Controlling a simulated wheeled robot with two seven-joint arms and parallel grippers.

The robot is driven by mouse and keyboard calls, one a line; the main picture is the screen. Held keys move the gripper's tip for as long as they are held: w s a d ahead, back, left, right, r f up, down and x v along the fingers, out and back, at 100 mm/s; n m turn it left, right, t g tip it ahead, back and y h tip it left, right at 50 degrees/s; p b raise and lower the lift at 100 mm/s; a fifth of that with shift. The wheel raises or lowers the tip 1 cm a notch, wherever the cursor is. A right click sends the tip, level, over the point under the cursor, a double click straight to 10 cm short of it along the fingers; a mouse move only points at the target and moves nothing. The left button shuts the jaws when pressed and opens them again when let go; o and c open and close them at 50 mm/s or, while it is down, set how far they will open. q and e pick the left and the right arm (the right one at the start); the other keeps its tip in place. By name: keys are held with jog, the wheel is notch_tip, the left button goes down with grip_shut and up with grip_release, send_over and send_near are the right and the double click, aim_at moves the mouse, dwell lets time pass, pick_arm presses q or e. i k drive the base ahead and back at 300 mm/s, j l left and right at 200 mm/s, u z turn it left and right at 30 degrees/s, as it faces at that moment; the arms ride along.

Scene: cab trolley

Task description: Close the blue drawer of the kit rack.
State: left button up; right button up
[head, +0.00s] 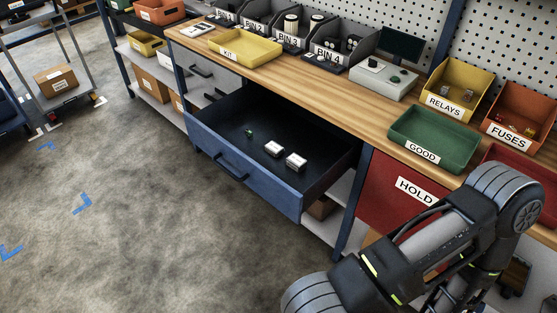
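The blue drawer (242,180) is pulled far out from under the wooden workbench. Its front panel has a dark bar handle (231,167), and the front faces the open floor at lower left. Inside the dark drawer lie two small white boxes (274,149) and a small green item (249,133). My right arm (440,245) fills the lower right, apart from the drawer; I cannot make out its gripper. My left arm and gripper are not in view.
Above the drawer, the bench (300,79) holds a yellow KIT tray (246,49), a green GOOD tray (434,137) and several bins. A red HOLD panel (392,190) is right of the drawer. Grey drawers (206,80) sit to its left. The concrete floor (110,210) before it is clear.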

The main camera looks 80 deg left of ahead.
aim_at(218, 129)
jog(key=i+j, duration=0.55)
jog(key=i, duration=0.2)
jog(key=j+u, duration=0.1)
jog(key=u, duration=3.75)
jog(key=i, duration=0.45)
